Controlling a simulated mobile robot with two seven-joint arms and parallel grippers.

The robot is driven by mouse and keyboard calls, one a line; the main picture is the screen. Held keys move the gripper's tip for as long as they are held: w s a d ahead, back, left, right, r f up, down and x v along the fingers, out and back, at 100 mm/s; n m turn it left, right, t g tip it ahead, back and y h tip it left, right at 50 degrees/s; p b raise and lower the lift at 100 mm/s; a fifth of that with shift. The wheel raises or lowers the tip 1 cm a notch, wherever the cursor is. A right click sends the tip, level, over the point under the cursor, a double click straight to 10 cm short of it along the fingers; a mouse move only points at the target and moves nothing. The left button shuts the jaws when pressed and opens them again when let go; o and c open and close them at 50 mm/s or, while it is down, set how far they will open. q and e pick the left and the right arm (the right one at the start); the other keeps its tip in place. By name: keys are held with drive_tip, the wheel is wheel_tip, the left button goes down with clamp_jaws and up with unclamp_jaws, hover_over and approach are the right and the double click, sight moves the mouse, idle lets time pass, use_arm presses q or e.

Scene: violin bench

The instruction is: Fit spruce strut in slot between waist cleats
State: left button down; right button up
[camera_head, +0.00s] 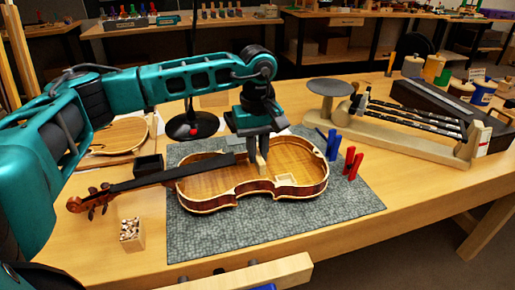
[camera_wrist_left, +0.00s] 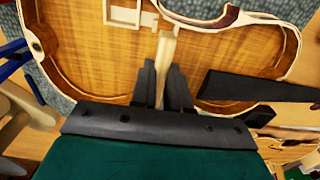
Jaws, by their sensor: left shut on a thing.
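The open violin body (camera_head: 205,190) lies on a grey mat, with its inside facing up. My left gripper (camera_head: 258,150) points down over the middle of the body, at the waist. It is shut on the pale spruce strut (camera_head: 263,165), which hangs below the jaws. In the left wrist view the strut (camera_wrist_left: 165,55) sticks out between the dark fingers (camera_wrist_left: 163,88), with its far end near the waist rim. A pale block (camera_wrist_left: 149,19) is beside that end, but I cannot tell whether it is a waist cleat. The slot is not clear, nor whether the strut touches the body. My right gripper is not in view.
The violin neck (camera_head: 140,183) points left from the body. Red clamps (camera_head: 354,165) and blue clamps (camera_head: 332,145) stand right of the body. A small box of pale bits (camera_head: 131,236) is at front left. The mat's (camera_head: 215,235) front part is clear.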

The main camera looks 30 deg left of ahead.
use_arm(q)
drive_tip(key=shift+f+b, duration=0.5)
drive_tip(key=shift+f, duration=0.3)
drive_tip(key=shift+f+b, duration=0.6)
drive_tip(key=shift+f, duration=0.3)
drive_tip(key=c, duration=0.7)
unclamp_jaws()
drive_tip(key=shift+r, duration=0.15)
drive_tip(key=shift+r+p, duration=2.3)
drive_tip(key=shift+r, duration=0.6)
